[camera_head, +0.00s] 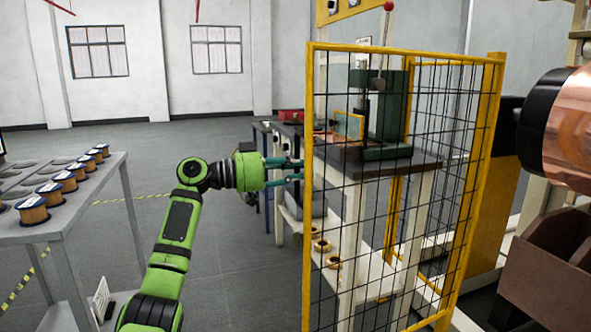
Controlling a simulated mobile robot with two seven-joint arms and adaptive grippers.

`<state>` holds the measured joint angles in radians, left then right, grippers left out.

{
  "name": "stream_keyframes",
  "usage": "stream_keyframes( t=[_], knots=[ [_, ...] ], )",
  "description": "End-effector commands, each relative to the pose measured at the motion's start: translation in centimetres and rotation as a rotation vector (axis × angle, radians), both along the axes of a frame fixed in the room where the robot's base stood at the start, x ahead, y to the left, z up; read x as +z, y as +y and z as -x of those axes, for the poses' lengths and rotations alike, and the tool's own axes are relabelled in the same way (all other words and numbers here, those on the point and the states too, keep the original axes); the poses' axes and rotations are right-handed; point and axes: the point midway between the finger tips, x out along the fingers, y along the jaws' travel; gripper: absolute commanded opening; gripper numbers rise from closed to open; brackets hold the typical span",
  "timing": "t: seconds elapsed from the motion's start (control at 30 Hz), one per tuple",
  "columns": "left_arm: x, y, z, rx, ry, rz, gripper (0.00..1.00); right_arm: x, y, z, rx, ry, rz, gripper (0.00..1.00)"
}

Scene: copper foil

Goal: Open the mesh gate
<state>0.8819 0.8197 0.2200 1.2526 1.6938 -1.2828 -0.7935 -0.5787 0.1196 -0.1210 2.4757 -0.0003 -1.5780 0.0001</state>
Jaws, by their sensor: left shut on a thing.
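The mesh gate (308,240) is a yellow frame filled with black wire mesh. It stands upright in the middle right of the head view, in front of a workbench with a machine. It looks hinged on a yellow post (480,180) at its right; its exact angle is hard to tell. My left gripper (298,170) reaches in from the left, with its fingers at the gate's left upright, a little above mid-height. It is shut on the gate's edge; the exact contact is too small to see. My right gripper is not in view.
A grey rack (62,218) with several copper-coloured spools stands at the left. Behind the mesh, a green press (390,105) sits on the workbench (425,162). A large copper roll (570,130) and brown bins (550,265) are close at the right. The floor between rack and gate is clear.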

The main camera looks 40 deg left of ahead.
Motion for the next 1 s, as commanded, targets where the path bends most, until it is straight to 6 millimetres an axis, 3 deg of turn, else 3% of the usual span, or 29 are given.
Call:
stream_keyframes(
  t=[0.37,0.4,0.43,0.8,1.0],
  knots=[
    [-0.2,0.0,0.0,0.001,0.005,-0.001,0.00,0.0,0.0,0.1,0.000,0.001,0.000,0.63],
    [-0.2,0.0,0.0,0.000,0.005,-0.001,0.37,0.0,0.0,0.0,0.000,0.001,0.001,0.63],
    [-0.1,0.0,0.0,0.000,0.004,-0.001,0.46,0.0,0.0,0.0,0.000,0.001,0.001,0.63],
    [-0.1,0.2,0.2,0.001,0.002,0.000,0.46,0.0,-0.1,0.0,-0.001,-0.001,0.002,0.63],
    [-0.1,1.8,2.3,0.003,0.004,-0.002,0.46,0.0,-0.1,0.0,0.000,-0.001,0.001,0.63]
  ],
)
